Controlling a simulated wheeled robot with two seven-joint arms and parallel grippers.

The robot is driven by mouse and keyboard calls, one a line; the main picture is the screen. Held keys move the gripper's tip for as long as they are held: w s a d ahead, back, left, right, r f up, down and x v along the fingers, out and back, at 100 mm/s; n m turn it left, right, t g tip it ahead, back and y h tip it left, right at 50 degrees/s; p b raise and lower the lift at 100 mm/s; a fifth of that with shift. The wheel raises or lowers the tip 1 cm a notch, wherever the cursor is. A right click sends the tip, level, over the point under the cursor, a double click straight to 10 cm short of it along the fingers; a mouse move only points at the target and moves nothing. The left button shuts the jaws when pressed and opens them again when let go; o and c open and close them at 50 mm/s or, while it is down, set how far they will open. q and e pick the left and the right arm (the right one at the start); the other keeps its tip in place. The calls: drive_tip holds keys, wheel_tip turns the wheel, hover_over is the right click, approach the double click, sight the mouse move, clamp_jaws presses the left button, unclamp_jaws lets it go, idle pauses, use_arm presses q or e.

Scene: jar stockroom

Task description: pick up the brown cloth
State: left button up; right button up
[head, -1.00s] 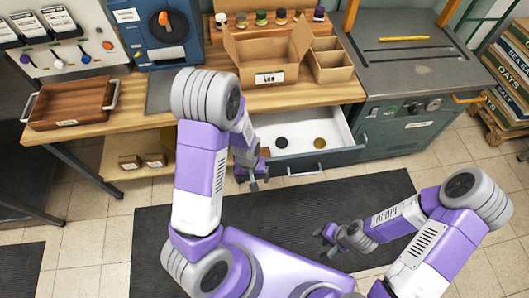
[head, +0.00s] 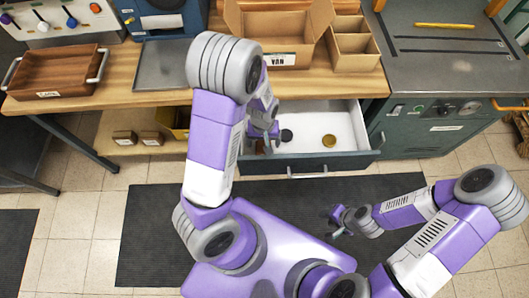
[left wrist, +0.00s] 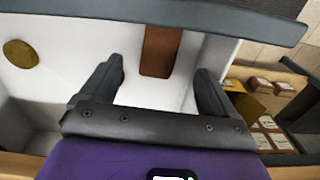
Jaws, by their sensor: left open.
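The brown cloth (left wrist: 160,48) is a flat brown strip on the white floor of the open drawer (left wrist: 215,20). In the left wrist view it lies ahead of and between the fingers of my left gripper (left wrist: 160,70), which is open and empty. In the head view my left gripper (head: 268,132) is over the left part of the drawer (head: 345,160), and my arm and gripper hide most or all of the cloth there. My right gripper (head: 340,222) is low over the dark floor mat, away from the drawer; its jaw gap is unclear.
The bench above holds a wooden tray (head: 55,75), an open cardboard box (head: 285,50) and a divided box (head: 352,50). A yellow bin (head: 175,122) is under the bench, left of the drawer.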

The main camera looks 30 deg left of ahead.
use_arm(q)
drive_tip(key=f+b, duration=0.2)
drive_tip(key=f, duration=0.2)
drive_tip(key=f+b, duration=0.1)
drive_tip(key=f, duration=0.2)
drive_tip(key=shift+w+a+f+b, duration=0.15)
drive_tip(key=shift+w+f+b, duration=0.05)
drive_tip(key=shift+f+b, duration=0.2)
drive_tip(key=shift+c, duration=0.3)
drive_tip(key=c, duration=1.1)
drive_tip(key=shift+r, duration=0.1)
drive_tip(key=shift+r, duration=0.1)
wheel_tip(320, 180, up, 18)
drive_tip(key=p, duration=0.7)
drive_tip(key=shift+p, duration=0.35)
